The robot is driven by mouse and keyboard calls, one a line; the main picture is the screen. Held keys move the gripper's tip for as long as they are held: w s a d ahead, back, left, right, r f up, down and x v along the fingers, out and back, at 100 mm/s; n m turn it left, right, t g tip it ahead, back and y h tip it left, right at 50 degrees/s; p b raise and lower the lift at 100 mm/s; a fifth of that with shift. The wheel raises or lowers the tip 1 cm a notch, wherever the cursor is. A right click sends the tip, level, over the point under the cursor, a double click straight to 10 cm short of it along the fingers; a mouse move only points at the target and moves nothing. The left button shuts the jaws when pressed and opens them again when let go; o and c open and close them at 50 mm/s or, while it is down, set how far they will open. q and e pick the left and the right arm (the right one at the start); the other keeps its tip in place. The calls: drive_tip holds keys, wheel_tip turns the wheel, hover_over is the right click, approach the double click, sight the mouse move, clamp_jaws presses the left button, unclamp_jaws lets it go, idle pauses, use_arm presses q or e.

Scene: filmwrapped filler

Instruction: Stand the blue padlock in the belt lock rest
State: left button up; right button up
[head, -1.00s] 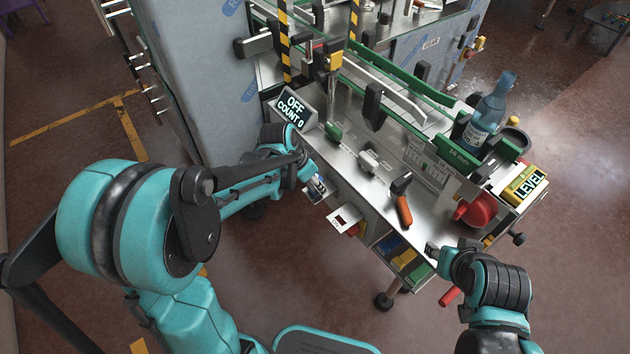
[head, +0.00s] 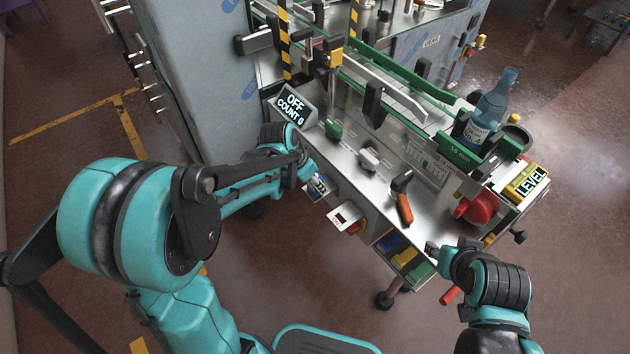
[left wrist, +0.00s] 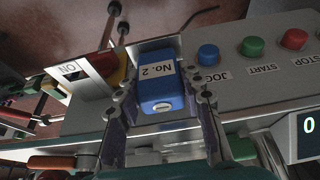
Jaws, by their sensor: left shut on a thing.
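The blue padlock (left wrist: 161,84) has a white "No. 2" label and sits between the fingers of my left gripper (left wrist: 160,108) in the left wrist view. The gripper is shut on it, in front of the machine's button panel. In the head view my left gripper (head: 314,182) is at the machine's front edge, and the padlock is small and mostly hidden there. I cannot clearly pick out the belt lock rest; a grey metal edge shows just behind the padlock. My right gripper (head: 432,248) is near the machine's front right corner; its jaw opening is too small to judge.
A white plate marked "ON" (left wrist: 70,70) and a red-yellow switch (left wrist: 118,72) are left of the padlock. Blue (left wrist: 208,54), green (left wrist: 252,46) and red (left wrist: 294,39) buttons are right. An orange-handled tool (head: 404,208) and a bottle (head: 490,110) are on the machine.

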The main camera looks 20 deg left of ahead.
idle(0.3)
use_arm(q)
drive_tip(key=o, duration=1.3)
drive_tip(key=shift+f, duration=0.1)
drive_tip(key=v, duration=1.2)
drive_tip(key=s+n+t+y, duration=0.1)
drive_tip(key=s+n, duration=0.1)
drive_tip(key=s, duration=0.2)
drive_tip(key=s+f+n+t+y, duration=0.1)
drive_tip(key=s+n, duration=0.2)
drive_tip(key=s, duration=0.1)
drive_tip(key=s+f+n+t, duration=0.1)
drive_tip(key=s+n, duration=0.1)
drive_tip(key=s, duration=0.3)
drive_tip(key=shift+s+d+n+t+y, duration=0.1)
drive_tip(key=shift+n+t+y, duration=0.2)
drive_tip(key=shift+y, duration=0.1)
